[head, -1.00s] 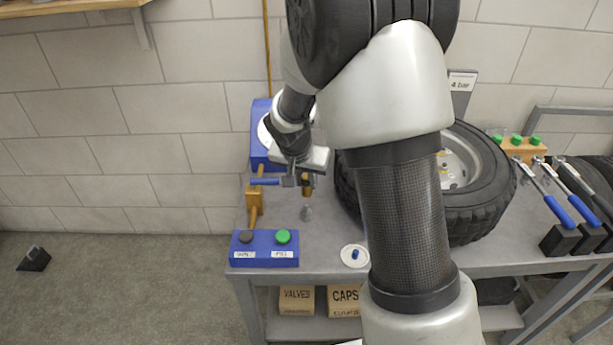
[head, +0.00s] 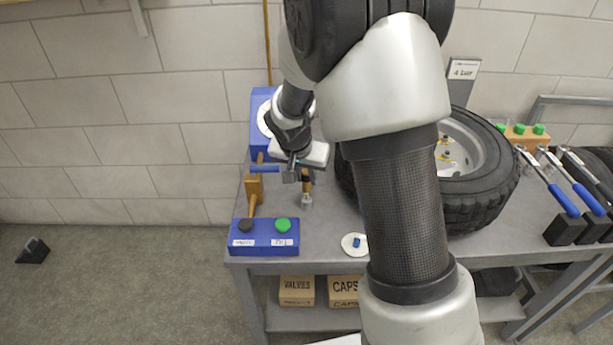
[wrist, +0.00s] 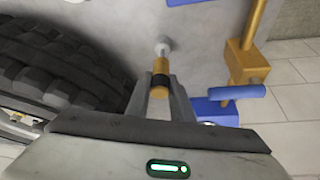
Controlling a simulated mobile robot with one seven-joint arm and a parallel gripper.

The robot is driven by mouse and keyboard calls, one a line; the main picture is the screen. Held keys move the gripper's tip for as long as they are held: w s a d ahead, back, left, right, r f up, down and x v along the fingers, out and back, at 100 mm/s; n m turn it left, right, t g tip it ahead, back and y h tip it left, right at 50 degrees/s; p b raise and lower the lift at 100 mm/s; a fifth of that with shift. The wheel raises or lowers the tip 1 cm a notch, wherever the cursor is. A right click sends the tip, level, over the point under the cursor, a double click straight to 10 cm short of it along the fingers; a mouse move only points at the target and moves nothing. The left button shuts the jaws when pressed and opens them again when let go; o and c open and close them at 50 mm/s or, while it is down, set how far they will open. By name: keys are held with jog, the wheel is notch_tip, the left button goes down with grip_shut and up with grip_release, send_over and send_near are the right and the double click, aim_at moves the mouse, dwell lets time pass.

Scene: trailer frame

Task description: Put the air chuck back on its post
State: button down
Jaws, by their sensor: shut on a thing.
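My gripper (head: 297,172) is shut on the air chuck, a brass cylinder with a black band, above the left part of the bench. In the wrist view, the chuck (wrist: 160,68) stands between the fingers (wrist: 163,100). A small grey post (head: 306,201) stands on the bench directly below the chuck. The post also shows beyond the chuck's end in the wrist view (wrist: 162,48). The two look lined up and very close; I cannot tell whether they touch or how far the chuck is seated.
A brass fitting with a blue lever (head: 264,169) stands close left of my gripper. A blue button box (head: 264,238) is at the front. The tyre (head: 478,200) is right, partly behind my arm. A white dish (head: 349,247) lies near the front edge.

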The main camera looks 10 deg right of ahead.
jog(key=shift+f, duration=0.2)
jog(key=shift+f+b, duration=1.4)
jog(key=shift+b, duration=0.45)
jog(key=c, duration=1.5)
grip_release()
jog(key=shift+o, duration=0.6)
jog(key=o, duration=0.4)
